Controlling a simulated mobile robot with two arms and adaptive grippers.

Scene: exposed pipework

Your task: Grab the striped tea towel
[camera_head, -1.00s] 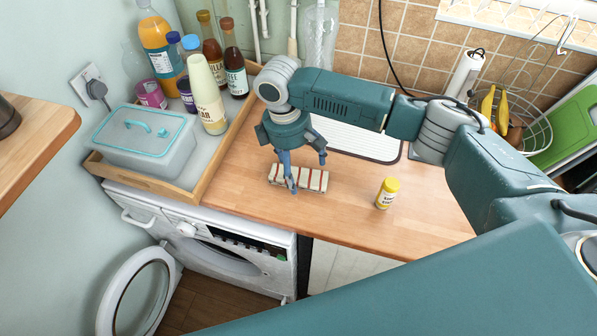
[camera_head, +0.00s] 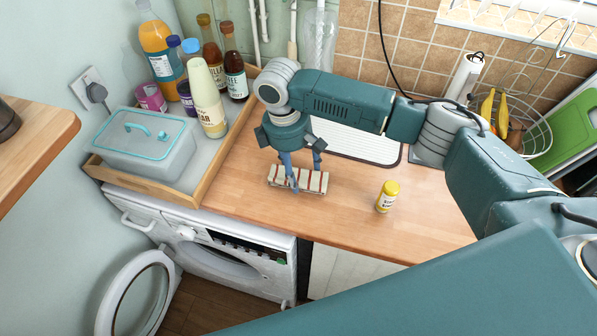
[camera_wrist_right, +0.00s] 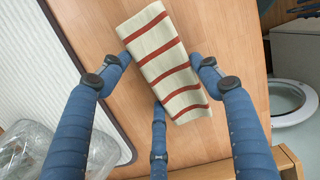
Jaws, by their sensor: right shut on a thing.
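The striped tea towel (camera_head: 312,187) is a folded cream bundle with dark red stripes, lying on the wooden worktop in the head view. It also shows in the right wrist view (camera_wrist_right: 165,70), lying slanted between my fingers. My right gripper (camera_head: 302,176) points down over the towel and is shut on it, with fingers on either side; it also shows in the right wrist view (camera_wrist_right: 160,75). The towel still appears to rest on the worktop. Fingers hide part of the towel in the head view. My left gripper is not in view.
A yellow-capped jar (camera_head: 387,196) stands right of the towel. A wooden tray (camera_head: 208,166) on the left holds bottles and a lidded box (camera_head: 150,145). A white ridged drainer (camera_head: 355,141) lies behind. The washing machine door (camera_head: 140,292) hangs open below.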

